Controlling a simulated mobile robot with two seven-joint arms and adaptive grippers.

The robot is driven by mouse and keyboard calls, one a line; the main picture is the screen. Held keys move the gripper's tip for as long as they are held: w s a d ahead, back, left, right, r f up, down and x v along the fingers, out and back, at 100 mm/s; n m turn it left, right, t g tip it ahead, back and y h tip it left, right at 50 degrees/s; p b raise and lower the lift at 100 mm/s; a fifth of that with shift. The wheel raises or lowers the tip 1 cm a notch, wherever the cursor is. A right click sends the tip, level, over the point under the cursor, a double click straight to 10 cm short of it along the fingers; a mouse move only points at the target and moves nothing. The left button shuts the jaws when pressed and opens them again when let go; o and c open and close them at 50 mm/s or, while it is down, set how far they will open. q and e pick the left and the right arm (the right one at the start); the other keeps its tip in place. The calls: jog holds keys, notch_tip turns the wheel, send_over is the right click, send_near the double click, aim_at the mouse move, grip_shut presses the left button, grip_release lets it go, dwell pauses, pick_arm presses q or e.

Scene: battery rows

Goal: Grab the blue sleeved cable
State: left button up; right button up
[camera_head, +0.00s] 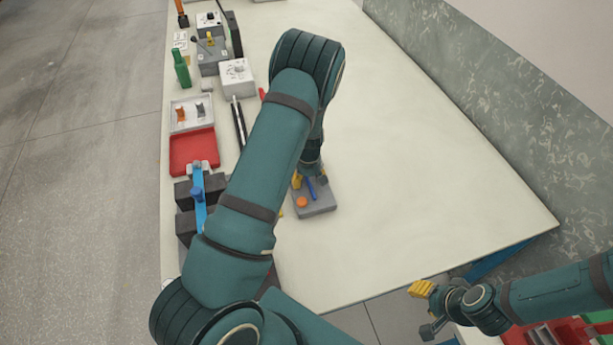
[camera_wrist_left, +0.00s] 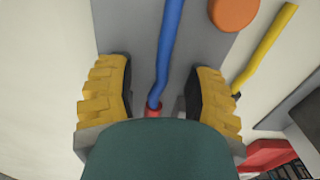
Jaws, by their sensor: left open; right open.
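The blue sleeved cable (camera_head: 311,190) lies at a small grey block (camera_head: 322,207) on the pale table, partly hidden by my left gripper. In the left wrist view the cable (camera_wrist_left: 171,42) runs down over the grey surface to a red end (camera_wrist_left: 153,111). My left gripper (camera_head: 308,182) is just above the block. In the wrist view its two yellow fingers (camera_wrist_left: 158,100) are open, one on each side of the cable, with gaps on both sides. My right gripper (camera_head: 427,309) is open and empty, off the table's near right edge.
An orange disc (camera_head: 301,202) is on the block, and a yellow cable (camera_wrist_left: 266,48) runs nearby. A red tray (camera_head: 193,152), a blue bar on dark blocks (camera_head: 199,200) and a white box (camera_head: 237,78) stand along the left side. The table's right half is clear.

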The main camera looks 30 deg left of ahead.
pick_arm(q)
grip_shut()
jog(key=shift+r, duration=0.15)
